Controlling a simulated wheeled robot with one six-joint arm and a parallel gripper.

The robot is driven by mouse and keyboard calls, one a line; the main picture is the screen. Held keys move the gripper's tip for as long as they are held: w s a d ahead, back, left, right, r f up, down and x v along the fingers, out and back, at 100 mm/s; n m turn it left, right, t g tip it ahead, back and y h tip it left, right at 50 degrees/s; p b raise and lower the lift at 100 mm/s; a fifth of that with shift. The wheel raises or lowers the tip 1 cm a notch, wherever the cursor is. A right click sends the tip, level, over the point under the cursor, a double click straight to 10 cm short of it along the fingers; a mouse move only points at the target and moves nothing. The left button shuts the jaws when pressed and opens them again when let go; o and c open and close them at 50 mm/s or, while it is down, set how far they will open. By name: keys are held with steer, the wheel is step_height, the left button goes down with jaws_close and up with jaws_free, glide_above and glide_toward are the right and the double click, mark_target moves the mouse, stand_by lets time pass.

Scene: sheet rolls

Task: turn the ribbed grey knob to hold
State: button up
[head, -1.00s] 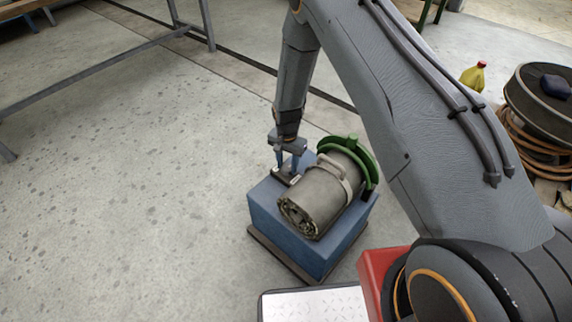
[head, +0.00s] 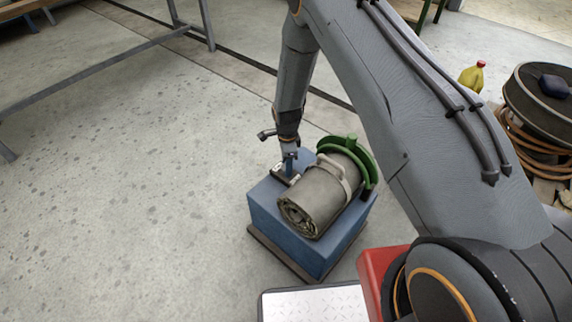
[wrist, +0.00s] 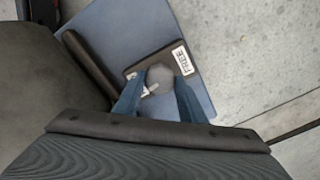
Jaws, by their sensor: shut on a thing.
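The grey knob (wrist: 158,72) sits on a dark plate (wrist: 166,57) on top of the blue box (head: 280,222). In the wrist view a white label reading FREE lies to the right of the knob. A second white label at the knob's lower left is partly covered, and I cannot read it. My gripper (wrist: 160,84) has its blue fingers on both sides of the knob, shut on it. In the head view my gripper (head: 290,168) points down at the plate, and its fingers hide the knob. The knob's ribs and pointer are not clear.
A grey-green sheet roll (head: 312,200) lies on the box close beside the plate, with a green round part (head: 366,160) at its far end. A dark bar (wrist: 88,66) lies between plate and roll. A red block (head: 376,272) stands nearer me. Floor on the left is clear.

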steer(key=shift+s+a+f+m, duration=0.1)
steer(key=shift+s+m, duration=0.05)
steer(key=shift+m, duration=0.45)
steer(key=shift+m, duration=0.3)
steer(key=o, duration=1)
steer(key=shift+a, duration=0.15)
steer(key=shift+o, duration=0.2)
steer(key=shift+d, duration=0.2)
steer(key=shift+r+p, duration=0.35)
steer(key=shift+r, duration=3.6)
